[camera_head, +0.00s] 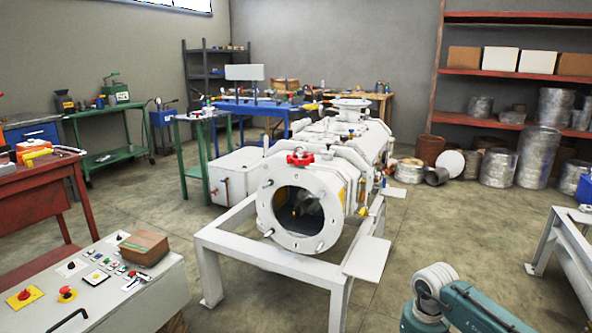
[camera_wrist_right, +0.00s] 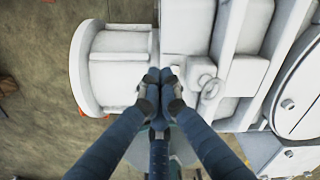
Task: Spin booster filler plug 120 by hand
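The white vacuum machine (camera_head: 345,165) stands on a white frame in the middle of the head view, its round open flange (camera_head: 264,212) facing me. In the right wrist view, a white cylindrical body with a wide end flange (camera_wrist_right: 85,70) lies beneath my right gripper (camera_wrist_right: 159,100). Its long blue fingers converge, the two upper tips close together and the third finger below. Whether they hold anything is hidden. I cannot pick out filler plug 120 for certain. Only my teal right arm shows in the head view, at bottom right. My left gripper is in no view.
A grey control box (camera_head: 105,292) with buttons and a brown carton (camera_head: 144,248) stands at front left. A red workbench (camera_head: 35,195) is behind it. A white frame (camera_head: 572,235) is at right. A metal eyelet (camera_wrist_right: 210,89) sits right of the fingertips. Floor between is clear.

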